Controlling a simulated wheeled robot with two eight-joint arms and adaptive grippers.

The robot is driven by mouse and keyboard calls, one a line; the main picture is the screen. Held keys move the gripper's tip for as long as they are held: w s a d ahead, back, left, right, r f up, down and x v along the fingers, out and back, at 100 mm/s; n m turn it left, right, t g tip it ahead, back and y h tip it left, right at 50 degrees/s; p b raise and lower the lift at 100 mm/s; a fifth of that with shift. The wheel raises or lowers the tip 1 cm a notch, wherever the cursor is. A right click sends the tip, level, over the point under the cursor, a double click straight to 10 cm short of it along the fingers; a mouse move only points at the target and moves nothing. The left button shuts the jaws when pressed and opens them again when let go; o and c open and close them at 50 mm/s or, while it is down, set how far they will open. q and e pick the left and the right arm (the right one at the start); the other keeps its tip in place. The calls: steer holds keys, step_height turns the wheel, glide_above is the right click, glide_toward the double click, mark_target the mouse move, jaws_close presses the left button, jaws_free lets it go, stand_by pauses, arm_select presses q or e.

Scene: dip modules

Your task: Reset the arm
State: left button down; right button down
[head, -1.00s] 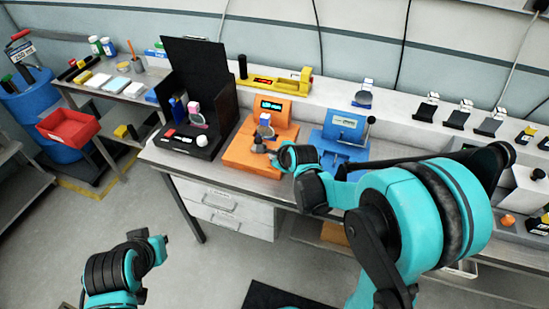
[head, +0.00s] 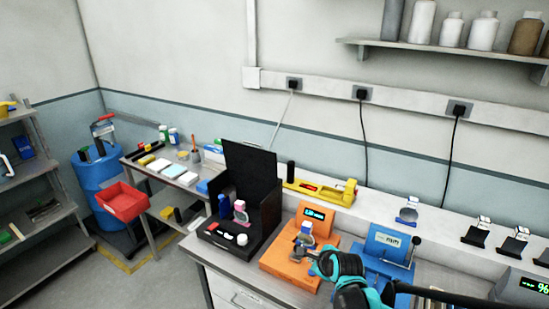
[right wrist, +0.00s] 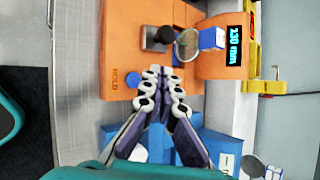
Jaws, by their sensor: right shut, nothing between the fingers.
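My right gripper (head: 305,256) is at the orange device (head: 283,262) on the bench. In the right wrist view my right gripper (right wrist: 161,73) is shut and empty, its fingertips over the orange device (right wrist: 120,50) near the word HOLD and a blue button (right wrist: 132,80). The device's display (right wrist: 234,45) is lit. My left gripper is out of view.
A blue device (head: 388,250) stands right of the orange one. A black open box (head: 250,185) with small items is at its left. A yellow tool (head: 325,191) lies behind. A red bin (head: 122,203) is at the far left.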

steer(key=s+r+n+g+h+b, duration=0.1)
steer(key=s+r+n+g+b, duration=0.1)
steer(key=s+n, duration=2.2)
steer(key=shift+d+n+b, duration=0.4)
steer(key=shift+n+b, duration=0.05)
steer(key=shift+n, duration=0.05)
steer(key=shift+r, duration=0.1)
